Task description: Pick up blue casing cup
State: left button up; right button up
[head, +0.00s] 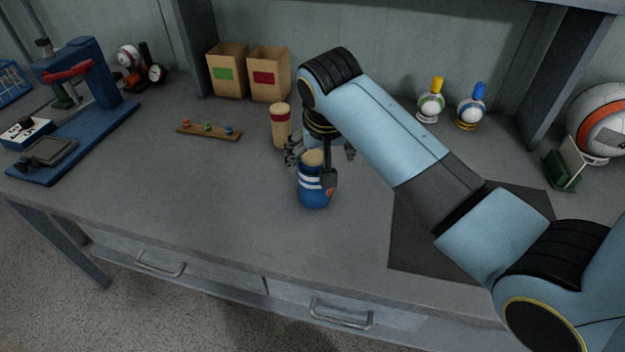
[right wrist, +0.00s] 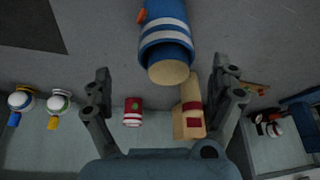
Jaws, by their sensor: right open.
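The blue casing cup (head: 314,192) stands on the bench near the middle, with white stripes, an orange mark and a tan round top. In the right wrist view the blue cup (right wrist: 166,28) is at the top centre, ahead of the fingers. My right gripper (head: 320,158) is at the cup's upper part and partly covers it in the head view. Its fingers (right wrist: 166,80) are spread wide in the right wrist view, and the cup lies beyond them, not clamped. My left gripper is not in view.
A tan cup with red bands (head: 281,128) stands just behind the gripper. Two cardboard boxes (head: 228,88) stand at the back, with a peg board (head: 208,131) before them. A blue press (head: 98,82) is at left. The bench front is clear; a dark mat (head: 420,240) lies at right.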

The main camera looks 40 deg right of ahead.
aim_at(314, 170)
jog(key=shift+x, duration=0.95)
jog(key=x, duration=0.4)
jog(key=shift+w+a+f, duration=0.2)
jog(key=shift+a, duration=0.15)
jog(key=shift+f, duration=0.2)
jog(key=c, duration=0.4)
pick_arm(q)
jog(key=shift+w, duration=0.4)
pick_arm(e)
jog(key=c, duration=0.9)
